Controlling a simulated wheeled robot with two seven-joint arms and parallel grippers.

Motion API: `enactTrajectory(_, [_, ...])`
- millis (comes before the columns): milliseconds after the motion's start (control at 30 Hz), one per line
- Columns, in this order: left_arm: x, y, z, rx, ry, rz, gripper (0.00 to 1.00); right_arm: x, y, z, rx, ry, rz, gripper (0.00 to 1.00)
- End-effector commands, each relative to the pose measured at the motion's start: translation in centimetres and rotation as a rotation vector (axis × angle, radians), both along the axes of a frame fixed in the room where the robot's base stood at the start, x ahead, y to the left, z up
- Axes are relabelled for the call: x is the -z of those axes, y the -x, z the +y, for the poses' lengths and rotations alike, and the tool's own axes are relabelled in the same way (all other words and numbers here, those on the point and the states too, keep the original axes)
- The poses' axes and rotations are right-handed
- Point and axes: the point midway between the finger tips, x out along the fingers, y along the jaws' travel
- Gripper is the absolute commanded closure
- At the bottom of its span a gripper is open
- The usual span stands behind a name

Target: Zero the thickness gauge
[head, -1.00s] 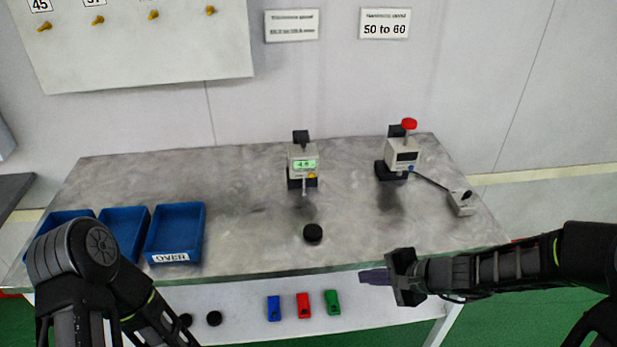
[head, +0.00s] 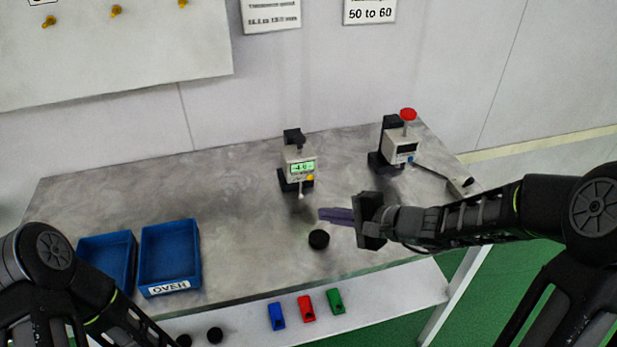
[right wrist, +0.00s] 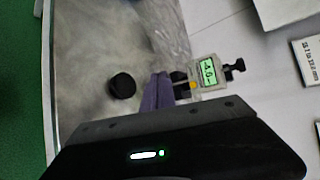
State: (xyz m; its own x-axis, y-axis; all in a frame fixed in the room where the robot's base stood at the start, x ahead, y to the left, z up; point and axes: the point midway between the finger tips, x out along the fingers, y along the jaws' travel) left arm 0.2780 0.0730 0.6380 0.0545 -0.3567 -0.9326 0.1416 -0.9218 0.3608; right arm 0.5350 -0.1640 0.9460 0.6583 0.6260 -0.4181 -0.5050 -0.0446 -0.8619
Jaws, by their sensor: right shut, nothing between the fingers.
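The thickness gauge (head: 299,167) stands on the metal table, a grey box on a black stand with a lit green display and a yellow button at its lower right. It also shows in the right wrist view (right wrist: 208,74), display lit; I cannot read its digits surely. My right gripper (head: 322,215) is shut and empty, its purple fingers in front of the gauge and a little to its right in the head view. In the right wrist view the fingers (right wrist: 158,90) point towards the gauge's yellow button (right wrist: 193,86). My left gripper is not in view; only its arm shows.
A black puck (head: 319,239) lies near the table's (head: 235,220) front edge, below my right fingers. A second device (head: 403,149) with a red knob stands at the back right. Blue bins (head: 170,259) are at the left. Blue, red and green blocks (head: 307,308) lie on the lower shelf.

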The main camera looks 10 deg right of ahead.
Motion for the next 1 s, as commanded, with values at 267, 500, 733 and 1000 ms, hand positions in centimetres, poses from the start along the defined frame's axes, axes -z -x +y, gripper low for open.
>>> enactTrajectory(267, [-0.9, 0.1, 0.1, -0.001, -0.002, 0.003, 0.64, -0.2, -1.6, 0.1, -0.001, 0.0, 0.001, 1.0])
enactTrajectory(500, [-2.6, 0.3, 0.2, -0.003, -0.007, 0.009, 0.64, -0.4, -4.5, 0.4, -0.002, 0.0, 0.002, 1.0])
enactTrajectory(733, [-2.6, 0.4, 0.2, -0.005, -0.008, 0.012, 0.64, 0.1, -7.4, 0.5, -0.002, 0.001, -0.001, 1.0])
enactTrajectory(1000, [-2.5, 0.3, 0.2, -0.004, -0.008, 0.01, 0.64, 0.1, -8.7, 0.6, 0.0, 0.0, 0.001, 1.0])
